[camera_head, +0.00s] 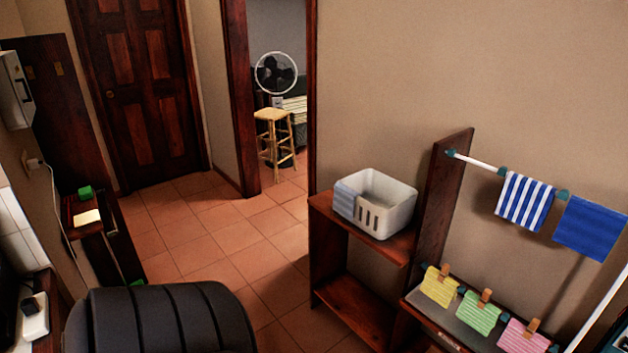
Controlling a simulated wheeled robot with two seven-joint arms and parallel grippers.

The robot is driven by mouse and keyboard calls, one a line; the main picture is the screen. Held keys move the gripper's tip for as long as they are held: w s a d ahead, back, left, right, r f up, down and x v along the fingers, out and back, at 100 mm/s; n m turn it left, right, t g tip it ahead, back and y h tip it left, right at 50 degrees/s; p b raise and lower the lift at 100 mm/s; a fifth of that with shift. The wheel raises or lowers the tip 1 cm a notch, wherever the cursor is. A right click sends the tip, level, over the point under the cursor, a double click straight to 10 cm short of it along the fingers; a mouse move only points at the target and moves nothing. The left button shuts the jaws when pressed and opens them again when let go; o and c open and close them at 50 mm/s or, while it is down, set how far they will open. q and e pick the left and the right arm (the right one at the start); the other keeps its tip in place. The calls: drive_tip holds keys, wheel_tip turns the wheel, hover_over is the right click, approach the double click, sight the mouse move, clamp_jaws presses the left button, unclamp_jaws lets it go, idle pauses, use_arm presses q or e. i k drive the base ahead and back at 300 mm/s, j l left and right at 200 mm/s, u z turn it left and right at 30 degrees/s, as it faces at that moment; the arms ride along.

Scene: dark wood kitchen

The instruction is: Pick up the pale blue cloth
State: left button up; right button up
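A pale blue cloth (346,199) hangs over the left end of a white slotted basket (398,214). The basket stands on the top of a dark wood shelf unit (326,206) against the wall. Part of the cloth lies over the rim and its lower part hangs down the outside. The inside of the basket shows only in part. Neither of my grippers is in view.
A tall wood panel (446,195) stands right of the basket. A rail (477,160) holds a striped towel (524,201) and a blue towel (590,228). Small clipped cloths (480,313) hang below. A black ribbed, rounded form (160,318) fills the lower left. Tiled floor (237,237) lies clear.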

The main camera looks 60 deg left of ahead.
sight(343, 202)
drive_tip(key=u, duration=1.55)
